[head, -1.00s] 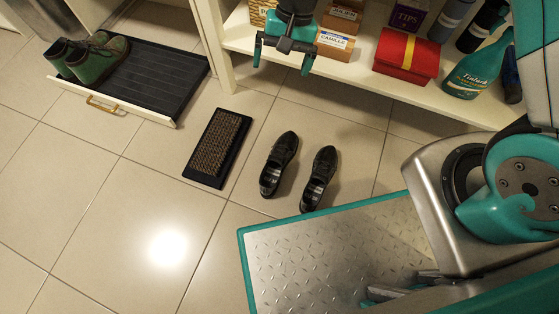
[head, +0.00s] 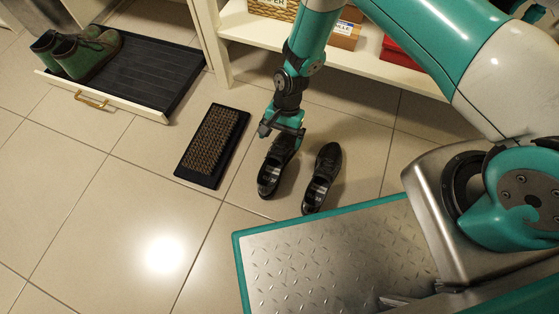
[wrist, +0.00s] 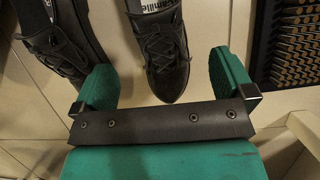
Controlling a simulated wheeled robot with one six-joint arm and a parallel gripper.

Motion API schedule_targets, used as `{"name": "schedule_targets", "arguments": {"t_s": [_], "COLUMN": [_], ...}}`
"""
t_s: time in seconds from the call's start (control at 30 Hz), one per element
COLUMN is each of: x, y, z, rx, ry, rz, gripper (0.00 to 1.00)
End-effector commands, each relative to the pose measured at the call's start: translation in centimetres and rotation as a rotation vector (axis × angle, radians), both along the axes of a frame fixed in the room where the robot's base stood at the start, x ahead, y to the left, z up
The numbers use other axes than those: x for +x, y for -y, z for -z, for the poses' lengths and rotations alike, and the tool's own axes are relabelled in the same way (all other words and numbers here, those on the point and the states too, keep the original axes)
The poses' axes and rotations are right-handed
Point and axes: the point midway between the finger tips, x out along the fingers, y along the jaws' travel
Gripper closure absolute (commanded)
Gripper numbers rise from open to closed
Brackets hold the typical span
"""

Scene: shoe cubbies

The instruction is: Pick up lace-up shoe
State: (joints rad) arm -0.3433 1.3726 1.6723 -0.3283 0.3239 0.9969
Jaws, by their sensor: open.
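Two black lace-up shoes stand side by side on the tiled floor, the left shoe (head: 271,175) and the right shoe (head: 322,176). My gripper (head: 281,134) is over the toe end of the left shoe and hides part of it. In the wrist view my gripper (wrist: 163,68) is open, with the toe and laces of that shoe (wrist: 163,50) between its two green fingers. The other shoe (wrist: 62,35) is beside the left finger in that view. I cannot tell whether a finger touches either shoe.
A dark bristle mat (head: 212,146) lies left of the shoes and also shows in the wrist view (wrist: 290,40). Green boots (head: 80,58) stand on a pulled-out tray (head: 150,75). A white shelf (head: 385,72) with boxes stands behind. Floor at lower left is clear.

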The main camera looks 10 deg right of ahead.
Motion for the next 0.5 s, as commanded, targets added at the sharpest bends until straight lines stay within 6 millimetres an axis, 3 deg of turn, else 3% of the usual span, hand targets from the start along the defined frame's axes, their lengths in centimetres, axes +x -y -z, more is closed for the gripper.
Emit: {"name": "schedule_targets", "arguments": {"t_s": [0.07, 0.37, 0.5], "x": [-0.5, -0.9, -1.2], "y": [-0.3, -0.6, -0.7], "z": [1.7, 3.1, 5.0], "rx": [0.000, 0.000, 0.001], "ry": [0.000, 0.000, -0.001], "rz": [-0.001, 0.000, 0.000], "gripper": [0.00, 0.00, 0.00]}}
